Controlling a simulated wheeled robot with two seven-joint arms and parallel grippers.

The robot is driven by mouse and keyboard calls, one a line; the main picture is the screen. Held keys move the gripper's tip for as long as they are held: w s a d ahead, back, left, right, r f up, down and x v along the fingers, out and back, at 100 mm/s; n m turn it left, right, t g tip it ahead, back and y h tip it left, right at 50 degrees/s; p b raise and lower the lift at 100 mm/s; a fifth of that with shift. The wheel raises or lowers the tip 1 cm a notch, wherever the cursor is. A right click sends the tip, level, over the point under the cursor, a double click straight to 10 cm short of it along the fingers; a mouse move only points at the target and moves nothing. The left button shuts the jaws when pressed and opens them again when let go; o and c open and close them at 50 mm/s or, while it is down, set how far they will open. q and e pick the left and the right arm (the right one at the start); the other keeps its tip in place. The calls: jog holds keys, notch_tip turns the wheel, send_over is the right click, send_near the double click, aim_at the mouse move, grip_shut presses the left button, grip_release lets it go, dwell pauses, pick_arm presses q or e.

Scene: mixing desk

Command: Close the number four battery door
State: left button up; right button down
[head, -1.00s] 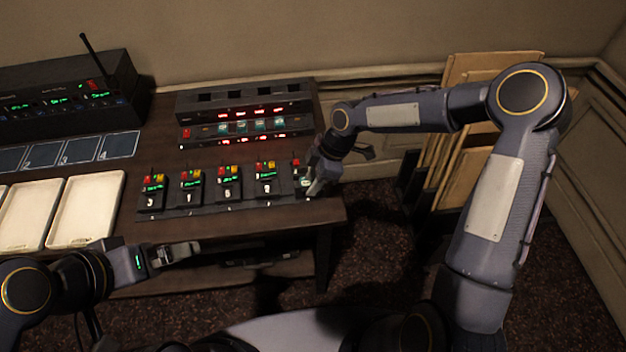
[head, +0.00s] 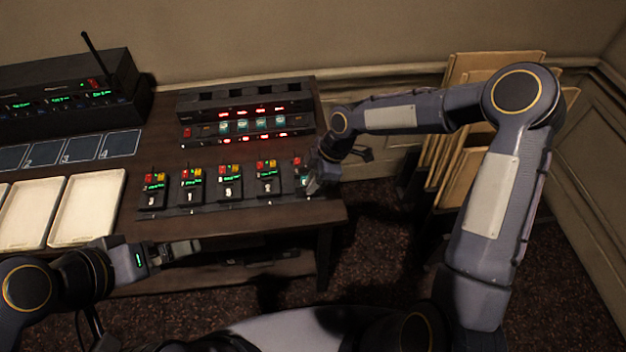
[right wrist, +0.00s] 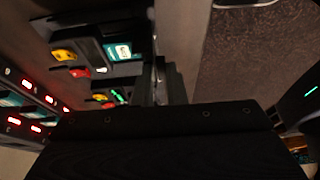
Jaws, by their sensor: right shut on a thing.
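Several small black battery-powered packs stand in a row on a black rack (head: 225,205) along the desk's front. Each has red and yellow buttons and a green-lit screen. My right gripper (head: 309,186) is at the rightmost pack (head: 297,170), covering most of its front. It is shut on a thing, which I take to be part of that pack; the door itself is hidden. The number on the rightmost pack is not readable. My left gripper (head: 182,250) is empty near the desk's front edge; its jaw opening is unclear.
A charger unit (head: 245,103) with red displays stands behind the row. A black receiver with an antenna (head: 70,95) is at the back left. Pale trays (head: 88,210) and numbered dark pads (head: 120,144) lie at left. Brown panels (head: 490,65) stand in a rack at right.

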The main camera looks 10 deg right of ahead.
jog(key=shift+w, duration=0.1)
dwell(0.3)
jog(key=shift+w+r+g+p, duration=0.1)
jog(key=shift+w+g+p, duration=0.3)
jog(key=shift+g, duration=0.3)
jog(key=shift+w+g, duration=0.45)
jog(key=shift+g, duration=0.25)
jog(key=shift+w+f+m+g+b, duration=0.3)
jog(key=shift+w+m+g, duration=0.3)
jog(key=shift+g, duration=0.4)
jog(key=shift+w+g+b, duration=0.6)
jog(key=shift+w+g, duration=0.05)
jog(key=shift+g, duration=0.35)
jog(key=c, duration=1.5)
grip_release()
